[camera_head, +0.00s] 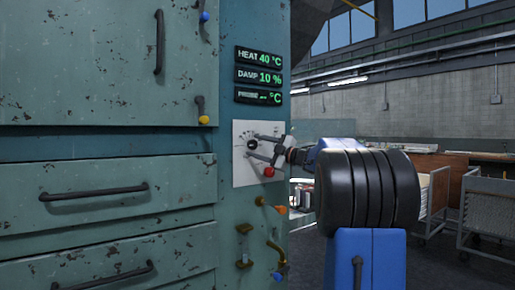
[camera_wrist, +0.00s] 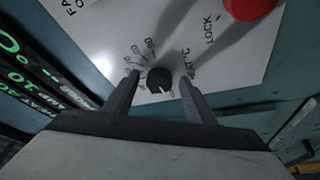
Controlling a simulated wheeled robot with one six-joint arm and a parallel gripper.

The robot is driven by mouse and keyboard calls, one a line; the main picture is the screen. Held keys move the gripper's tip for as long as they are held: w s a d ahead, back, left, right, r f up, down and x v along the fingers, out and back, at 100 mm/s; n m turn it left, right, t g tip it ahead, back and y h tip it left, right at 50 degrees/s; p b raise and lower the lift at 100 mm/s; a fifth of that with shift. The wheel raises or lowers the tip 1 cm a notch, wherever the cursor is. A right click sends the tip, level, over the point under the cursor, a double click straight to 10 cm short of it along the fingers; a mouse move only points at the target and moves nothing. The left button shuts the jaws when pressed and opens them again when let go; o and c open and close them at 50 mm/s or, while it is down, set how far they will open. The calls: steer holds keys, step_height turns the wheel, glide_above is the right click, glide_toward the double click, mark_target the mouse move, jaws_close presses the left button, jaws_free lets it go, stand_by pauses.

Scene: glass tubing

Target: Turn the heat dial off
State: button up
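The heat dial is a small black knob (camera_head: 252,144) on a white panel (camera_head: 241,173) on the teal cabinet. In the wrist view, the dial (camera_wrist: 160,80) has a pale mark on its lower face, with printed scale marks around it. My gripper (camera_wrist: 159,78) has one finger on each side of the dial, with a visible gap at both sides. In the head view, my gripper (camera_head: 254,145) reaches in from the right, its fingers apart at the panel. I cannot tell exactly how deep the fingertips are. The heat display (camera_head: 259,58) reads 40 °C.
A red knob (camera_head: 268,172) sits below the dial; it also shows in the wrist view (camera_wrist: 250,5) near "LOCK". Damp and probe displays (camera_head: 258,86) are above. An orange-tipped lever (camera_head: 272,206) and a brass fitting (camera_head: 244,245) are below. Wire carts (camera_head: 488,215) stand far right.

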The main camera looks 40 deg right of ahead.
steer(key=v, duration=1.7)
steer(key=shift+s, duration=0.2)
steer(key=shift+f, duration=0.1)
steer(key=w+a+r+m+t+h, duration=0.2)
steer(key=w+a+m+h, duration=0.2)
steer(key=a+m+h, duration=0.15)
steer(key=s+a+f+m+g+h, duration=0.2)
steer(key=a+f+m+h, duration=0.2)
steer(key=f+m+h, duration=0.3)
steer(key=s+a+f+m+g+y, duration=0.1)
steer(key=s+a+f+g, duration=0.3)
steer(key=s+a+f, duration=0.4)
steer(key=s+a+f+m+g+y, duration=0.2)
steer(key=s+a+f+g, duration=0.3)
steer(key=s+a+f, duration=0.4)
steer(key=s+a+f+m+g+y, duration=0.1)
steer(key=s+a+f+g, duration=0.4)
steer(key=f, duration=1.3)
steer(key=s+a+y, duration=0.1)
steer(key=s+a, duration=0.3)
steer(key=s, duration=0.3)
steer(key=shift+s+y, duration=0.2)
steer(key=shift+y, duration=0.15)
